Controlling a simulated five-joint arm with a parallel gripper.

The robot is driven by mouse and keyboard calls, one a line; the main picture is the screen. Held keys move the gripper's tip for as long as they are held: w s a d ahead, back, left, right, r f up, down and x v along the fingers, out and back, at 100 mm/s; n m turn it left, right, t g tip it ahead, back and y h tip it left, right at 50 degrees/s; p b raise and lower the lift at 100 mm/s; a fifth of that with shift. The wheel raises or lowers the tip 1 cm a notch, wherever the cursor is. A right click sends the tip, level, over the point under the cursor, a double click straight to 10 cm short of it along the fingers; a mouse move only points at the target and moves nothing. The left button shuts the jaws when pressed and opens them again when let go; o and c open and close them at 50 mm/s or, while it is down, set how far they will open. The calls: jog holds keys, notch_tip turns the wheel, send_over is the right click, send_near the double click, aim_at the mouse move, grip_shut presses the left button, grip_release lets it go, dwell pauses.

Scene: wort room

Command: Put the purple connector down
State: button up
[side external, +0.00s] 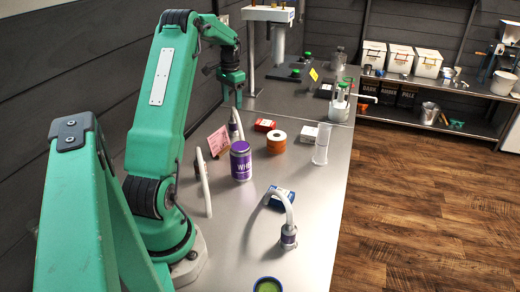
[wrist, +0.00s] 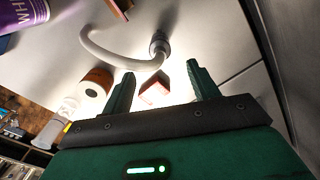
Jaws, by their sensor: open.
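A curved white hose ends in a connector with a purple-blue band (side external: 289,237), standing on the steel bench at the front in the side view. My gripper (side external: 232,96) is at the back left of the bench, above a second white hose (side external: 237,123), and far from the banded connector. A white hose (wrist: 115,61) with a grey-looking end fitting (wrist: 160,42) lies beyond the fingertips there. Its colour band, if any, cannot be made out.
A blue item (side external: 281,196) lies beside the front hose. The bench's front right is clear.

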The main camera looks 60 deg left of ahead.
jog(key=w+d+r+t, duration=0.1)
jog(key=d+r, duration=0.3)
jog(key=d, duration=0.4)
jog(key=w+d+r+m+y, duration=0.1)
jog(key=d+r, duration=0.3)
jog(key=d, duration=0.3)
jog(key=w+d+r+t, duration=0.1)
jog(key=d+r, duration=0.4)
jog(key=d, duration=0.3)
jog(key=s+d+m+t, duration=0.1)
jog(key=s+d, duration=0.6)
jog(key=d, duration=0.3)
jog(key=s+d+f+m+t+h, duration=0.1)
jog(key=s+d+t, duration=0.1)
jog(key=s+d, duration=0.5)
jog(key=d, duration=0.3)
jog(key=shift+s+d+t, duration=0.2)
jog(key=shift+d+t, duration=0.1)
jog(key=shift+d, duration=0.05)
